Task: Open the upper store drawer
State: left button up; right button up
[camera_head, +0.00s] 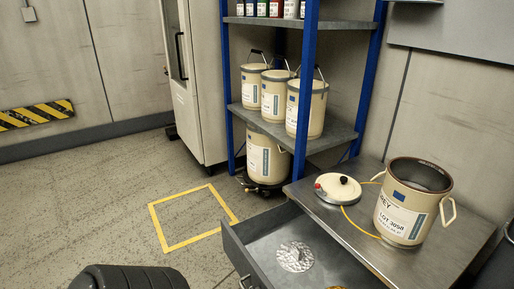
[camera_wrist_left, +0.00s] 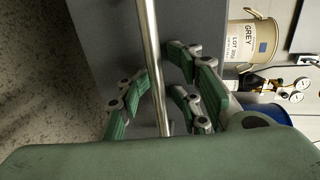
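A grey drawer (camera_head: 236,252) under the steel worktop stands pulled out in the head view, its inside showing. A round silvery patch or object (camera_head: 295,256) lies on its floor. Part of a bar handle (camera_head: 245,283) shows on its front at the bottom edge. In the left wrist view a steel bar handle (camera_wrist_left: 151,50) crosses in front of a grey panel (camera_wrist_left: 100,30). My left gripper (camera_wrist_left: 163,92) has its green-padded fingers on both sides of this bar, apart, with a gap visible on the right. My right gripper is out of view.
On the worktop (camera_head: 440,250) stand an open cream pail (camera_head: 408,215) and a round lid (camera_head: 338,188) with a yellow cord. A blue-framed shelf (camera_head: 350,135) holds several pails. A yellow floor square (camera_head: 155,225) is empty. A tall cabinet (camera_head: 200,80) stands behind.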

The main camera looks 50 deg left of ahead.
pick_arm(q)
jog(key=v, duration=1.2)
jog(key=shift+s+f, duration=0.1)
dwell(0.4)
